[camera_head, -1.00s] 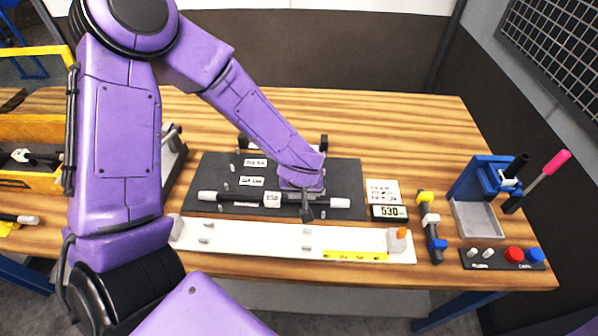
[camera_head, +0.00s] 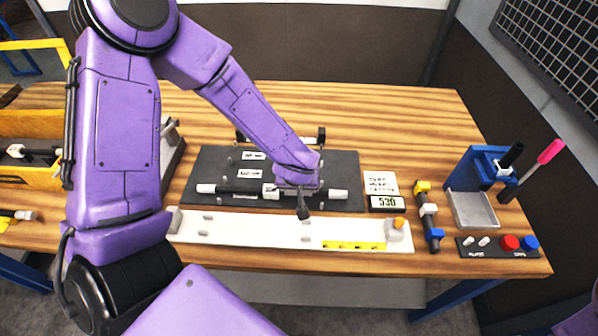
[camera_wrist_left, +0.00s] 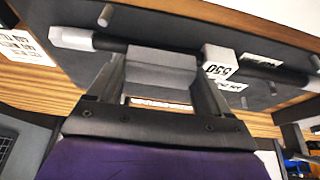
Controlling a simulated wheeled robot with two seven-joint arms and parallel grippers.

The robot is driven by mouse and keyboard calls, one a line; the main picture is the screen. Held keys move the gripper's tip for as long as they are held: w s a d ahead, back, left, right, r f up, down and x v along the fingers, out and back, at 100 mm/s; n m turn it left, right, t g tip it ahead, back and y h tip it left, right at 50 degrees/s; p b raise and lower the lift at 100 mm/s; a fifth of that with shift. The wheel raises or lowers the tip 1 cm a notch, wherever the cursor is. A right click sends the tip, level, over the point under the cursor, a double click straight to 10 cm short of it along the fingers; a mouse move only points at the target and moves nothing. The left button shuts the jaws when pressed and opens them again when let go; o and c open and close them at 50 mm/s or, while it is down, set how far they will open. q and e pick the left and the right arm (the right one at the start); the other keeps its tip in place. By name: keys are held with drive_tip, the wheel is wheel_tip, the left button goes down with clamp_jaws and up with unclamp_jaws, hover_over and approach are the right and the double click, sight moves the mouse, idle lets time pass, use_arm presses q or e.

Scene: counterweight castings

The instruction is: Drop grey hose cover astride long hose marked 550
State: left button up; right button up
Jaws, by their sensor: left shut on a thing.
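The long black hose (camera_wrist_left: 110,44) with white ends lies on the dark mat. Its white tag (camera_wrist_left: 218,62) reads 550, upside down in the left wrist view; in the head view the tag (camera_head: 270,190) sits just left of my left gripper (camera_head: 298,191). In the left wrist view, my left gripper (camera_wrist_left: 163,82) is shut on the grey hose cover (camera_wrist_left: 165,62). The cover is at the hose, beside the tag, with hose showing on both sides of it. Whether it sits fully down on the hose is hidden. My right gripper is out of view.
A white board (camera_head: 250,228) with a yellow strip lies in front of the mat (camera_head: 345,165). A display (camera_head: 387,202) reads 530. A blue press (camera_head: 470,172), push buttons (camera_head: 509,243) and a yellow crate (camera_head: 45,178) stand around.

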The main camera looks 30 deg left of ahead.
use_arm(q)
drive_tip(key=shift+w, duration=0.1)
idle(0.3)
drive_tip(key=shift+p, duration=0.45)
drive_tip(key=shift+w, duration=0.15)
drive_tip(key=shift+p, duration=0.55)
drive_tip(key=shift+f+b, duration=0.3)
drive_tip(key=shift+f, duration=0.45)
idle(0.6)
